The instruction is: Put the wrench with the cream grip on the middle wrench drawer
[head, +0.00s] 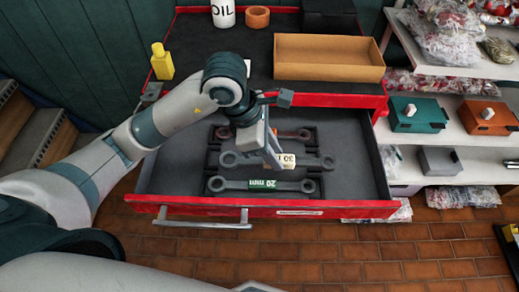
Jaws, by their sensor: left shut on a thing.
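The wrench with the cream grip (289,160) lies level, left to right, at the middle place of the dark wrench holder (312,143) in the open red drawer (355,165). Its cream grip shows a "30" mark. My left gripper (273,158) is shut on this wrench near its middle and hides part of the grip. I cannot tell whether the wrench rests in the holder or hangs just above it. A wrench with a green "20 mm" grip (262,184) lies in front. A wrench with a reddish grip (290,134) lies behind, partly hidden. My right gripper is out of view.
On the cabinet top stand a yellow bottle (162,65), an oil can (223,12), an orange ring (257,17) and an open cardboard box (330,58). Shelves (460,108) with small cases and bags stand at right. The drawer's right part is clear.

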